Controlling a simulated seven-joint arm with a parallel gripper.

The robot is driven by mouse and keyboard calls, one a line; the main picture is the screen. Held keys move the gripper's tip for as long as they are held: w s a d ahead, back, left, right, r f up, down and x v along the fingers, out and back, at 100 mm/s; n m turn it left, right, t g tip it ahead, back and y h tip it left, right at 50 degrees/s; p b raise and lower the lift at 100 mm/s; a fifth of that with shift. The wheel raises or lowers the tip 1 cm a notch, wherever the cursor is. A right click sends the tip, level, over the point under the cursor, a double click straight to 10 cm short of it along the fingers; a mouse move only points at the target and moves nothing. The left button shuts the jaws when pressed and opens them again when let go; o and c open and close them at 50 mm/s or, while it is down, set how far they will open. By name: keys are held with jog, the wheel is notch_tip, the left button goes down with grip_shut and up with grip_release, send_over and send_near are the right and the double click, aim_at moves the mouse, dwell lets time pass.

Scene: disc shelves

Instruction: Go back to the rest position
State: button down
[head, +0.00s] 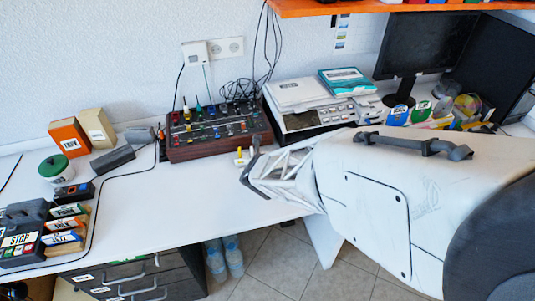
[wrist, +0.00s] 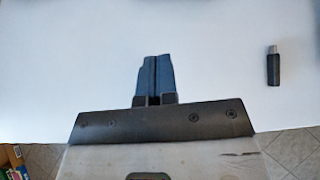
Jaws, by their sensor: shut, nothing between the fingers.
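My gripper (wrist: 154,58) is shut and empty in the wrist view, its two dark blue fingers together over the white desk top. In the head view my gripper (head: 247,174) is near the front edge of the white desk (head: 200,215), at the end of my white arm, which comes in from the right. A small dark stick with a metal tip (wrist: 273,66) lies on the desk to the right of the fingers in the wrist view.
A mixer-like panel with knobs and cables (head: 215,130) stands behind my gripper. A stacked grey device (head: 315,104) and a monitor (head: 425,45) are at the back right. Boxes (head: 70,137) and a STOP-labelled unit (head: 20,243) are left. An orange shelf (head: 370,5) hangs above. The desk's middle is mostly clear.

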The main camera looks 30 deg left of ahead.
dwell(0.4)
jog(key=w+d+r+n+g+h, duration=0.1)
jog(key=w+d+r+n, duration=0.1)
jog(key=d+r+n, duration=0.75)
jog(key=w+d+r+n+h, duration=0.15)
jog(key=d+r+n, duration=0.25)
jog(key=d+r, duration=1)
jog(key=s+d+r+n+g+h, duration=0.1)
jog(key=s+d+n, duration=0.5)
jog(key=d, duration=0.9)
jog(key=s+d+r+n+g+h, duration=0.1)
jog(key=s+d+r+n+h, duration=0.2)
jog(key=s+d, duration=0.9)
notch_tip(320, 180, up, 2)
jog(key=d+n, duration=0.2)
jog(key=n, duration=0.2)
jog(key=shift+s+d+g, duration=0.35)
jog(key=shift+g, duration=0.05)
jog(key=shift+w+r, duration=0.1)
